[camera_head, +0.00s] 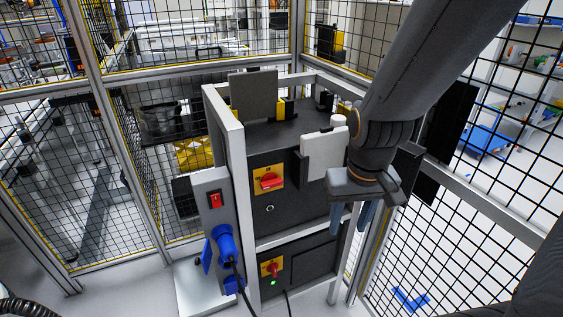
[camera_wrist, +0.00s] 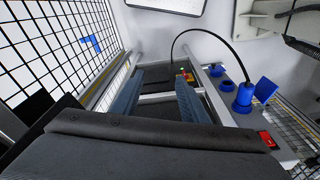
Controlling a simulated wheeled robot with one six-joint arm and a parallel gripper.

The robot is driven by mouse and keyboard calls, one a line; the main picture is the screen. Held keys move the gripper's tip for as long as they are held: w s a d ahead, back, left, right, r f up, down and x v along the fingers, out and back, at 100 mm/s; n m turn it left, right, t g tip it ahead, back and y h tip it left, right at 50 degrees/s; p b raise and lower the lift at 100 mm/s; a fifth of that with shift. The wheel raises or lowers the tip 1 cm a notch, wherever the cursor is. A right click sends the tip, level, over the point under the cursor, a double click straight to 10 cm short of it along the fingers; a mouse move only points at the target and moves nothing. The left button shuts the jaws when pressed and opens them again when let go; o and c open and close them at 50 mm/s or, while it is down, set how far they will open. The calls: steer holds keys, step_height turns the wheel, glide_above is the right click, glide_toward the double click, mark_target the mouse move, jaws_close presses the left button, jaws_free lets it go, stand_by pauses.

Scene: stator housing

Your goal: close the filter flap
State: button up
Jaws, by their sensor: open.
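My gripper (camera_head: 368,216) hangs in front of the right side of the dark cabinet, its blue fingers pointing down. In the wrist view its two blue fingers (camera_wrist: 158,80) stand apart with nothing between them. A white upright panel (camera_head: 324,154) sticks out at the cabinet's upper right edge, just left of my wrist and partly covered by it. A grey upright plate (camera_head: 253,95) stands on the cabinet top towards the back. I cannot tell for certain which of these is the filter flap. Neither is clearly recognisable in the wrist view.
The dark cabinet (camera_head: 292,195) sits in an aluminium frame and carries red rotary switches on yellow plates (camera_head: 268,179). A grey box with a red switch (camera_head: 215,200) and blue plugs (camera_head: 224,240) is at its left. Mesh fencing (camera_head: 470,180) stands close on the right.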

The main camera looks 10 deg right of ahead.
steer(key=c, duration=0.9)
steer(key=shift+w+d+r, duration=0.1)
steer(key=shift+w, duration=0.05)
jaws_close()
steer(key=w+d+r+m+h+b, duration=0.1)
steer(key=w+d+r+m, duration=0.3)
steer(key=r, duration=0.4)
steer(key=w+d+r+m+h+b, duration=0.15)
steer(key=d+r+m, duration=0.25)
steer(key=d+r, duration=0.4)
steer(key=w+d+r+m+h+b, duration=0.1)
steer(key=w+d+r+m, duration=0.3)
steer(key=r, duration=0.5)
steer(key=w+p+x, duration=0.1)
steer(key=p+x, duration=0.2)
steer(key=x, duration=1.6)
steer(key=shift+w+f+t, duration=0.2)
steer(key=shift+f+t, duration=0.1)
